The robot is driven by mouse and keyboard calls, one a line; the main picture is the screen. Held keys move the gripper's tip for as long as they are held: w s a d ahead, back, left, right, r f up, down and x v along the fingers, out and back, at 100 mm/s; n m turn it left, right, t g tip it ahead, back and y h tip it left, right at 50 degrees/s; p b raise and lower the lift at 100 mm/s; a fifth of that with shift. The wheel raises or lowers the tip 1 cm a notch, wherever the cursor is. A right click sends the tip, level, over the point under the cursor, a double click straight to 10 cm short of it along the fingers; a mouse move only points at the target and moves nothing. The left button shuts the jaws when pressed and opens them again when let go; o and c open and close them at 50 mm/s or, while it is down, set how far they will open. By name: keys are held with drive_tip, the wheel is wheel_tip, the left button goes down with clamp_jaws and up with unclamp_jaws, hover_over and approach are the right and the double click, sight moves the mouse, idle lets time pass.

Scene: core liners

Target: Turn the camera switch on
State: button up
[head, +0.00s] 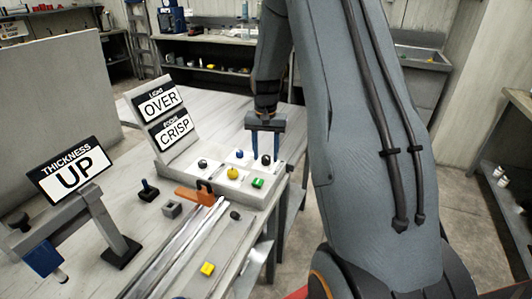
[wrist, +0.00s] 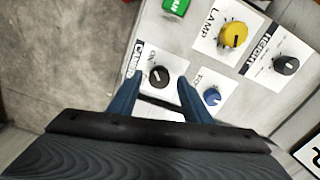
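The camera switch (wrist: 158,76) is a black round knob on a white plate, with a "CAMERA" label at its left and a small "ON" mark by it in the wrist view. In the head view the camera switch (head: 265,159) is the dark knob at the back right of the grey control panel (head: 215,190). My gripper (head: 265,148) points down over it. In the wrist view my gripper (wrist: 158,85) is open, with a blue finger on each side of the knob in the picture. I cannot tell whether the fingers touch it.
Close by are a blue knob (wrist: 212,97), a yellow lamp knob (wrist: 233,34), a black height knob (wrist: 286,65) and a green button (wrist: 175,6). Signs reading "OVER" (head: 160,103) and "CRISP" (head: 171,132) stand behind the panel's left side.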

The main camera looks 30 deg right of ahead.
sight(266, 157)
drive_tip(key=shift+r+b, duration=0.95)
drive_tip(key=shift+r, duration=2.95)
drive_tip(key=s+a+f+n, duration=0.1)
drive_tip(key=s+a+n, duration=0.2)
drive_tip(key=s+a, duration=0.5)
drive_tip(key=s+a+f+n+t, duration=0.1)
drive_tip(key=s+a+n, duration=0.3)
drive_tip(key=s+a, duration=0.5)
drive_tip(key=s+f, duration=0.1)
drive_tip(key=s, duration=0.5)
drive_tip(key=shift+a+n, duration=0.15)
drive_tip(key=shift+n, duration=0.15)
drive_tip(key=shift+r, duration=0.1)
